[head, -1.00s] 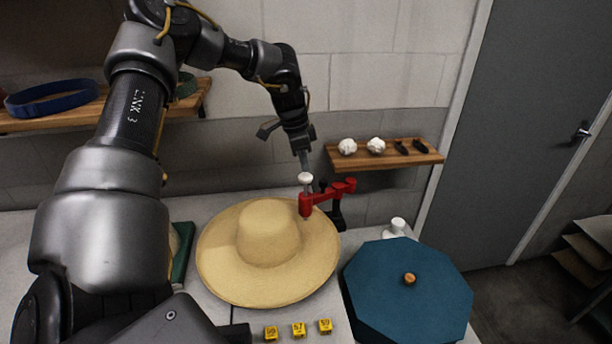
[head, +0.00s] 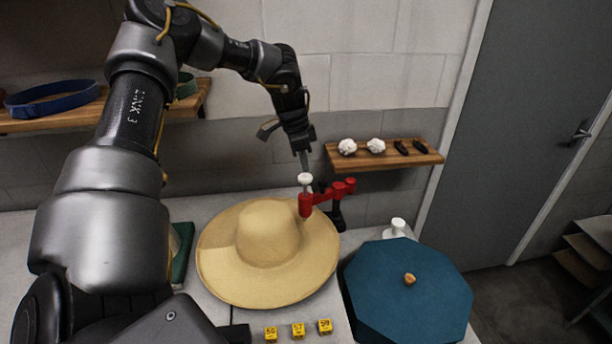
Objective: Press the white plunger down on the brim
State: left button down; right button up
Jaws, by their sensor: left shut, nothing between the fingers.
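The white plunger (head: 304,179) is a round white knob on top of the red press arm (head: 320,199), which reaches over the back right of the hat's brim. The straw hat (head: 268,232) lies on the table, and its wide brim (head: 229,266) spreads under the press. My left gripper (head: 304,166) is shut and empty, pointing down with its fingertips just above or touching the white knob; I cannot tell which. My right gripper is not in view.
A blue octagonal box (head: 405,295) with a wooden knob stands at the right. A small white object (head: 396,228) is behind it. Yellow numbered blocks (head: 298,330) line the front edge. A wooden shelf (head: 388,154) with white balls hangs on the wall behind.

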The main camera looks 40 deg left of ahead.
aim_at(304, 176)
pick_arm(q)
jog(key=shift+f, duration=0.3)
dwell(0.4)
jog(key=shift+s+a+b+x, duration=0.15)
jog(key=shift+b+x, duration=0.95)
jog(key=shift+b, duration=0.1)
jog(key=shift+s+a+b+x, duration=0.15)
jog(key=shift+s+b+x, duration=0.05)
jog(key=shift+b+x, duration=0.95)
jog(key=shift+s+f+b, duration=0.15)
jog(key=shift+b, duration=0.3)
jog(key=shift+s+d+f, duration=0.1)
jog(key=shift+s, duration=0.05)
dwell(0.5)
jog(key=shift+r+p, duration=0.4)
jog(key=shift+r, duration=0.35)
jog(key=shift+w+r+p, duration=0.1)
jog(key=shift+r+p, duration=0.45)
jog(key=shift+r, duration=0.65)
jog(key=shift+w+r+p, duration=0.15)
jog(key=shift+r+p, duration=0.35)
jog(key=shift+r, duration=0.65)
jog(key=p+v, duration=0.1)
jog(key=v, duration=0.2)
jog(key=p+v, duration=0.1)
jog(key=v, duration=0.1)
jog(key=shift+w+d+r+p, duration=0.15)
jog(key=shift+w+d+p, duration=0.15)
jog(key=shift+w+p, duration=0.1)
